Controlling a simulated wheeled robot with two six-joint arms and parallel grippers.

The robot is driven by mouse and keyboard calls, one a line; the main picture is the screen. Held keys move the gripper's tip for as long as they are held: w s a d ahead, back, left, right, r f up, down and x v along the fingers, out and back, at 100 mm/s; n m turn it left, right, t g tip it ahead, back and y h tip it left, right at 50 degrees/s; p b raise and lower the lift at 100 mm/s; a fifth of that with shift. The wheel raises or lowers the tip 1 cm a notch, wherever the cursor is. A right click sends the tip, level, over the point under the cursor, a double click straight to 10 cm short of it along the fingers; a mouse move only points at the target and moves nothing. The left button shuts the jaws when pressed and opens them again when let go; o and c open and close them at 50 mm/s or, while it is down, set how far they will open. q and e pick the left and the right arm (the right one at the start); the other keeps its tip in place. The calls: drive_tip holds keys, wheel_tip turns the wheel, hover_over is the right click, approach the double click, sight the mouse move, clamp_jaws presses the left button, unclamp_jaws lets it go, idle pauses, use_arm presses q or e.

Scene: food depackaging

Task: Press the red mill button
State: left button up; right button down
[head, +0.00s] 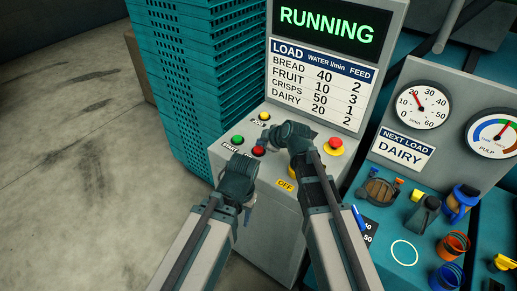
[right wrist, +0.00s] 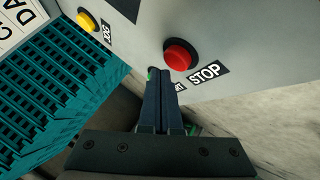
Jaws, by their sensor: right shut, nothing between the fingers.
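The red button (head: 258,151) sits on the sloped top of the grey control box, beside a green button (head: 238,140). In the right wrist view the red button (right wrist: 180,54) is a domed cap in a dark ring, labelled STOP. My right gripper (head: 268,138) is just above and beside the red button in the head view. In the right wrist view its fingers (right wrist: 162,74) are shut and empty, tips just left of the red cap, covering most of the green button. Contact cannot be told. My left gripper (head: 245,190) hangs before the box's front; its fingers are unclear.
A yellow button (head: 264,116) and a red mushroom button on yellow (head: 336,143) share the box top. The screen (head: 326,28) reads RUNNING. Teal stacked crates (head: 185,80) stand left. A teal table (head: 400,258) with cups and packages is right.

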sight(261, 150)
drive_tip(key=shift+f+b, duration=0.45)
drive_tip(key=shift+f+b, duration=0.5)
idle(0.8)
drive_tip(key=shift+r, duration=0.1)
drive_tip(key=shift+r+p, duration=0.9)
drive_tip(key=shift+p, duration=0.05)
wheel_tip(261, 150, up, 5)
drive_tip(key=p, duration=0.5)
